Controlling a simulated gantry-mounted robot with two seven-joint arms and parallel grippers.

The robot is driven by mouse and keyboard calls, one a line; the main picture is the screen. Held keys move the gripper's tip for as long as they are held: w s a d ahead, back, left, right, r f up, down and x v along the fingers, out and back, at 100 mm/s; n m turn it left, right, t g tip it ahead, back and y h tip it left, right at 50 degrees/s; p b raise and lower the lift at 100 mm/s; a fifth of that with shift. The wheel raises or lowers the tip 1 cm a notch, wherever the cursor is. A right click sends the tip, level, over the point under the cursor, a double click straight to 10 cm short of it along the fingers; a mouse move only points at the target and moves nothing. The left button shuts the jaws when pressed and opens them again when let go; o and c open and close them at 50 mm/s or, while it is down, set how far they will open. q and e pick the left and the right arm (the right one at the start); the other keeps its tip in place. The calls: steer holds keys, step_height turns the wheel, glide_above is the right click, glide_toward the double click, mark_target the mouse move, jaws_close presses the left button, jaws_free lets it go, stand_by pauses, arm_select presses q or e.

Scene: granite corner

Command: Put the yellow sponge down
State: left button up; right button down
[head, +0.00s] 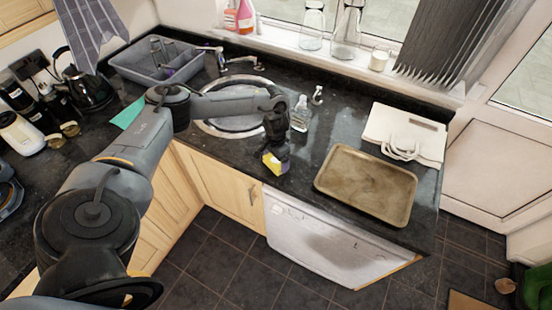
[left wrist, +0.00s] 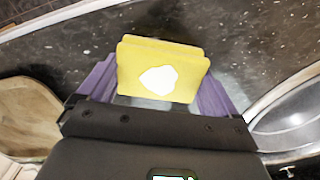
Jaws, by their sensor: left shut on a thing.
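The yellow sponge (head: 271,164) is in my left gripper (head: 275,150), near the front edge of the dark granite counter (head: 316,139) between the sink and the baking tray. In the left wrist view the sponge (left wrist: 160,72) is yellow with a white patch on its face. The purple fingers of the left gripper (left wrist: 155,88) press on its two sides. I cannot tell whether the sponge touches the counter. My right gripper is not in view.
A worn baking tray (head: 345,206) lies right of the gripper. A white appliance (head: 385,128) stands behind it. A clear bottle (head: 300,114) stands close behind the gripper. The round sink (head: 232,124) is to the left. The counter between bottle and tray is bare.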

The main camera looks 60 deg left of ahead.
arm_select(q)
steer(key=shift+f, duration=0.15)
steer(key=o, duration=0.6)
